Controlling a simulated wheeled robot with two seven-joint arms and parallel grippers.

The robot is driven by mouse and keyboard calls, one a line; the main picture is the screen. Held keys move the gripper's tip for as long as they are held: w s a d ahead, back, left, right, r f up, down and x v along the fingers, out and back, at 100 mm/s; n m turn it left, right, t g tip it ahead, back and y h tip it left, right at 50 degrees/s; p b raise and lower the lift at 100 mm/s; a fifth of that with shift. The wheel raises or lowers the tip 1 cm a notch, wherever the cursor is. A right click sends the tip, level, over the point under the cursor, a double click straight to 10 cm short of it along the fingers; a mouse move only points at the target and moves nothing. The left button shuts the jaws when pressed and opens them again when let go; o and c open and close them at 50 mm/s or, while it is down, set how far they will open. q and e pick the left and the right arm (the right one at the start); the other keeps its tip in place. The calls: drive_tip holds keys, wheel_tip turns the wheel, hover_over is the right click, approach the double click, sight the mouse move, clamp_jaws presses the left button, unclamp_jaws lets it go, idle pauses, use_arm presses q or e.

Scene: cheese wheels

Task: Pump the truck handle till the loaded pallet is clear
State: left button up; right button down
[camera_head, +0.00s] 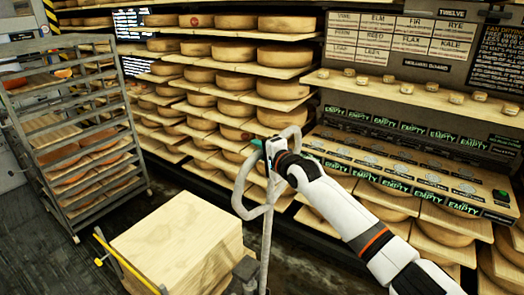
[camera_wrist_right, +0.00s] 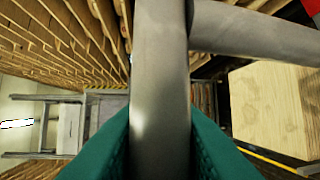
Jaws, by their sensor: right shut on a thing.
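The truck handle (camera_head: 242,190) is a grey metal loop on an upright shaft (camera_head: 266,240). My right gripper (camera_head: 268,152) is shut on the upper part of this loop. In the right wrist view the grey handle bar (camera_wrist_right: 160,90) runs between the teal fingers of the gripper (camera_wrist_right: 160,150). The load on the pallet truck shows as a pale wooden block or stack (camera_head: 180,240) left of the shaft, and it also shows in the right wrist view (camera_wrist_right: 268,110). The pallet's underside and its gap to the floor are hidden. My left gripper is not in view.
A grey wheeled rack (camera_head: 75,130) with loaded shelves stands at the left. Shelves of cheese wheels (camera_head: 215,78) line the back. A sloped panel with "EMPTY" labels (camera_head: 410,165) is at the right. Dark floor shows between rack and stack.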

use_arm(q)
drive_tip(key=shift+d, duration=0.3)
use_arm(e)
drive_tip(key=c, duration=1.2)
unclamp_jaws()
drive_tip(key=shift+d, duration=0.1)
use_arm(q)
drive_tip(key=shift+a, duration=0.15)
use_arm(e)
drive_tip(key=shift+s+f, duration=0.1)
drive_tip(key=shift+s+d, duration=0.35)
drive_tip(key=shift+s, duration=0.2)
use_arm(q)
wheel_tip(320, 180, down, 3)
drive_tip(key=b, duration=0.3)
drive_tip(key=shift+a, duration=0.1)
use_arm(e)
drive_tip(key=v, duration=1)
drive_tip(key=shift+s+d, duration=0.2)
drive_tip(key=shift+d, duration=0.05)
